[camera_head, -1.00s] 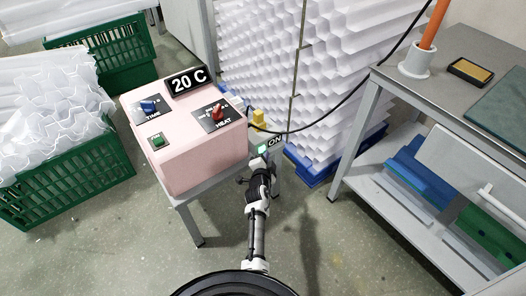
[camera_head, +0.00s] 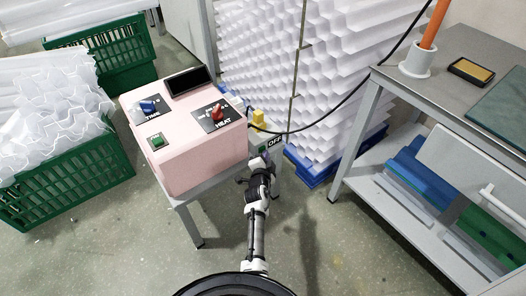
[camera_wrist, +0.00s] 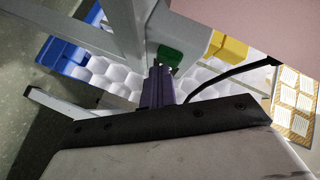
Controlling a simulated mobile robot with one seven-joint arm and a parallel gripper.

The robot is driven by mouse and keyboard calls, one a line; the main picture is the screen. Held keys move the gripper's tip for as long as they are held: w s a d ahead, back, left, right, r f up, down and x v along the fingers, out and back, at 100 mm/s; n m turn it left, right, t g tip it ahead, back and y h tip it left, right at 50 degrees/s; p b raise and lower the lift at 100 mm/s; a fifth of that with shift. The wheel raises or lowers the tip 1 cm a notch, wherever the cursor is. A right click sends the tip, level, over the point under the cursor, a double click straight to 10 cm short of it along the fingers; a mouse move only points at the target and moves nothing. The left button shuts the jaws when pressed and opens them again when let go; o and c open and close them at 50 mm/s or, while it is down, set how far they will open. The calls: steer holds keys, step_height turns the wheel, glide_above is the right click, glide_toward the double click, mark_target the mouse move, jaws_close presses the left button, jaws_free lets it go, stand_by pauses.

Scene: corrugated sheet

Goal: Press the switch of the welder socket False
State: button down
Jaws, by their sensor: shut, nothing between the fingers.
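The pink welder box (camera_head: 200,140) stands on a small grey table, and its display (camera_head: 188,83) is dark. The socket's label (camera_head: 275,143) reads OFF, beside the table at the right of the box. A yellow plug (camera_head: 258,117) is just behind it and also shows in the wrist view (camera_wrist: 229,49). The green switch (camera_wrist: 170,57) shows in the wrist view. My gripper (camera_head: 262,160) is shut and empty, its fingertips (camera_wrist: 158,68) at or very near the lower left edge of the switch. I cannot tell if they touch. In the head view my gripper hides the switch.
A black cable (camera_head: 330,123) runs from the plug up to the right. A grey workbench (camera_head: 365,115) stands at the right. Stacked white corrugated sheets (camera_head: 335,60) rise behind the socket on a blue pallet (camera_head: 312,177). Green crates (camera_head: 75,185) stand at the left. Floor in front is clear.

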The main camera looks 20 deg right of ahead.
steer(key=shift+s+d, duration=0.2)
steer(key=shift+s, duration=0.4)
steer(key=s+p, duration=0.1)
steer(key=s, duration=0.1)
steer(key=s+d+p, duration=0.1)
steer(key=p, duration=0.1)
steer(key=s+d+p, duration=0.1)
steer(key=s+p, duration=0.1)
steer(key=shift+s, duration=0.3)
